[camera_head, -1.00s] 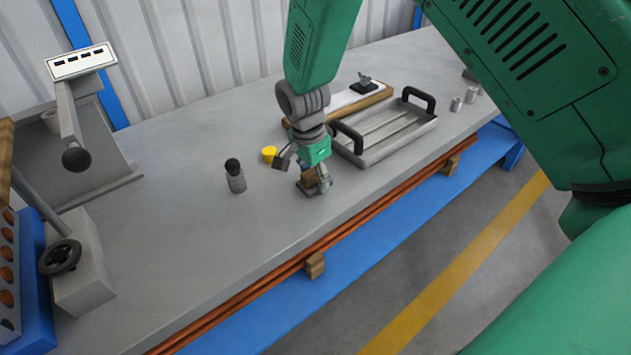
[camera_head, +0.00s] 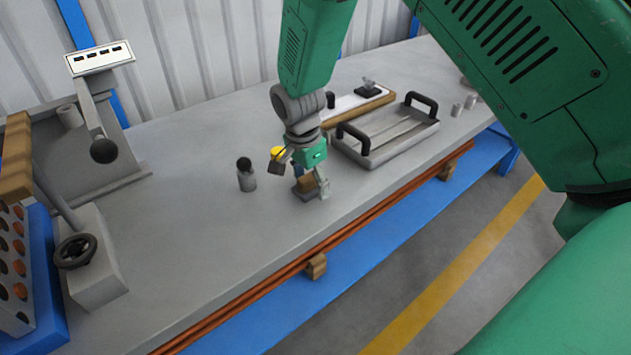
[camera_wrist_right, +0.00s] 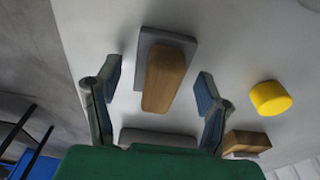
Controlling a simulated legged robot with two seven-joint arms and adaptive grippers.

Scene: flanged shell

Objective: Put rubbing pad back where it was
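The rubbing pad is a wooden block on a grey flat base. It rests on the bench below my right gripper in the head view (camera_head: 305,184). In the right wrist view the rubbing pad (camera_wrist_right: 166,75) lies just beyond the fingertips and between their lines, with bare space on both sides. My right gripper (camera_head: 302,176) points down at it, and in the wrist view the right gripper (camera_wrist_right: 158,85) is open with nothing between its pads. My left gripper is not in view.
A grey tray with black handles (camera_head: 384,142) stands right of the gripper, with a wood-edged board (camera_head: 352,104) behind. A yellow cap (camera_wrist_right: 270,98) is close by. A grey bottle with black knob (camera_head: 246,178) stands left. The front bench edge is close.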

